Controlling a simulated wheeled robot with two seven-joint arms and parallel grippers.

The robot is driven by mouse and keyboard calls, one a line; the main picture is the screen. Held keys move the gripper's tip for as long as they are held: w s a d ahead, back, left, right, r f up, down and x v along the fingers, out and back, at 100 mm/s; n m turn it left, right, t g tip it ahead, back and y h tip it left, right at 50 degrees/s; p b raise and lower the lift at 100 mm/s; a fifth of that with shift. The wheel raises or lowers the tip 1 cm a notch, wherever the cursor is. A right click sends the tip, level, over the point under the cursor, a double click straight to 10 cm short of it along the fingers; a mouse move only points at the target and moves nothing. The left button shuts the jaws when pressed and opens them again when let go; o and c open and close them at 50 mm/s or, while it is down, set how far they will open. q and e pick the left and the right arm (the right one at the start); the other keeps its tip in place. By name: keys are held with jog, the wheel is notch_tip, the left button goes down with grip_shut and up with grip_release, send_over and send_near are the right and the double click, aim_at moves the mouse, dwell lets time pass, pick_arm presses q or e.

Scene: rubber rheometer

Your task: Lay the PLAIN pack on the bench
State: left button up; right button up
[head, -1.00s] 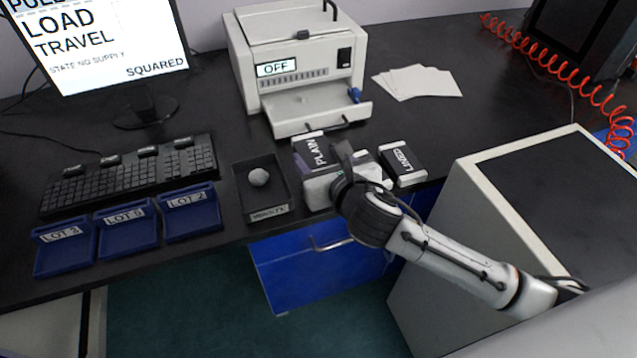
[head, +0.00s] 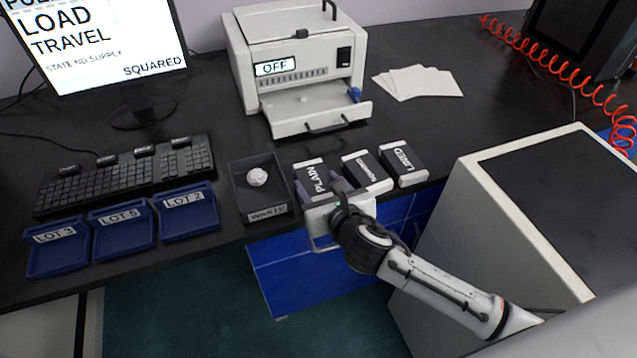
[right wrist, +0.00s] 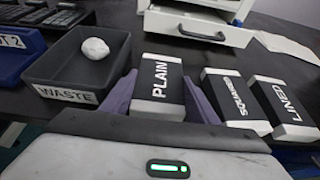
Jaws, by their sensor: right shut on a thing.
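The PLAIN pack (head: 311,178), black with white ends, is at the front of the dark bench (head: 215,130), between the waste tray and the SQUARED pack. My right gripper (head: 328,190) is shut on it from the front edge. In the right wrist view, the PLAIN pack (right wrist: 160,85) sits between the purple fingers (right wrist: 157,97), its label upright. The pack looks flat and at about bench level; I cannot tell whether its underside touches the bench. My left gripper is not in view.
The WASTE tray (head: 237,190) with a pale lump (head: 257,176) is just left. The SQUARED pack (head: 367,170) and LINED pack (head: 403,163) are close on the right. The rheometer (head: 300,75) with its drawer out stands behind. Blue lot trays (head: 123,228) are at left.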

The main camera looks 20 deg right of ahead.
jog(key=o, duration=1.1)
jog(key=shift+o, duration=0.2)
